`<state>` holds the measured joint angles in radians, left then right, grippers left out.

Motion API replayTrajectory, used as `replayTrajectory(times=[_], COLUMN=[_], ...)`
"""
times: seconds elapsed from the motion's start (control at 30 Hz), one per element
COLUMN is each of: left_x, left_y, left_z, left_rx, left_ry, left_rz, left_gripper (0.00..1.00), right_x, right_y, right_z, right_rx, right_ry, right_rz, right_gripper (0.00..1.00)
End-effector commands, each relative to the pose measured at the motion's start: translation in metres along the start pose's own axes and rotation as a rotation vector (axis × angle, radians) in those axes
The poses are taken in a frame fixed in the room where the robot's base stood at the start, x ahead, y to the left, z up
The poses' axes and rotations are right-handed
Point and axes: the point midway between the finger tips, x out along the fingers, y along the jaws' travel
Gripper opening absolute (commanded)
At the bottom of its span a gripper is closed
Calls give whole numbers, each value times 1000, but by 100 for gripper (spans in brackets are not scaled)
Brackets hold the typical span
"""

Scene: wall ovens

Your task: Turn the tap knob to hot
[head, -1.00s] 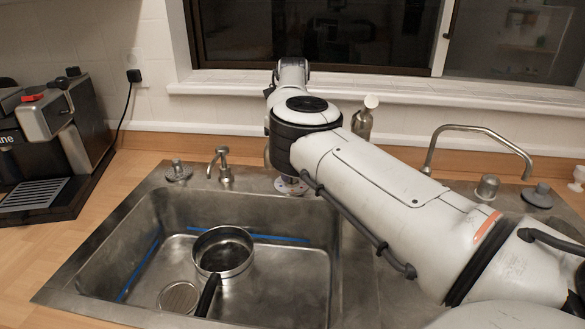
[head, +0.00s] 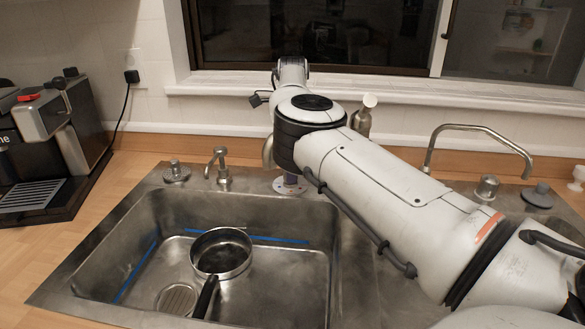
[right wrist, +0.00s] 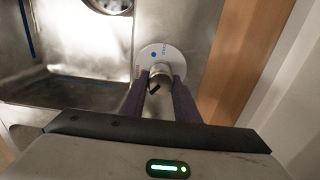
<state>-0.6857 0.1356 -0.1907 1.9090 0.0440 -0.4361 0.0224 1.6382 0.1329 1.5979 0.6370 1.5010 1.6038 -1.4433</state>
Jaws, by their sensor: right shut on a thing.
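The tap knob (right wrist: 160,70) is a small metal cylinder on a round white dial plate (right wrist: 147,53), which also shows in the head view (head: 287,188). The plate has a blue dot and a blue label on its upper part and a red label at its left. My right gripper (right wrist: 160,84) is shut on the knob, a dark finger on each side. A short dark mark shows between the fingers. In the head view my right arm hides most of the gripper and knob. My left gripper is not in view.
A steel sink (head: 130,245) holds a pan (head: 222,252) with a black handle. A small faucet (head: 221,165) stands left of the dial, and a curved tap (head: 480,128) at the right. A coffee machine (head: 50,140) is at the far left. The window sill (head: 400,97) is behind.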

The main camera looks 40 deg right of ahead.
Motion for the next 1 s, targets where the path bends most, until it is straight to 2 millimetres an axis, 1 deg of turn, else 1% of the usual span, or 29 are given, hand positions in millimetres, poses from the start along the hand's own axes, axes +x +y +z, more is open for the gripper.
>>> replayTrajectory(times=[0.03, 0.3, 0.77, 0.8, 0.9, 1.0], left_x=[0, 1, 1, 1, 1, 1], left_y=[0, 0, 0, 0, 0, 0], left_z=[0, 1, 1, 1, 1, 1], left_rx=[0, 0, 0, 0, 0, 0], left_ry=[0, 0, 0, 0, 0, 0], left_rz=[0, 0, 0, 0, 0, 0], left_gripper=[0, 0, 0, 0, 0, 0], right_x=[-2, -3, -3, -3, -2, -2], right_y=[-2, -2, -2, -2, -2, -1], right_z=[1, 1, 2, 2, 1, 1], right_rx=[-22, -95, -107, -107, -107, -106], right_ry=[-6, -6, -6, -6, -5, -4], right_rz=[-6, -6, -6, -6, -5, -4], right_gripper=[6, 6, 6, 32, 47, 47])
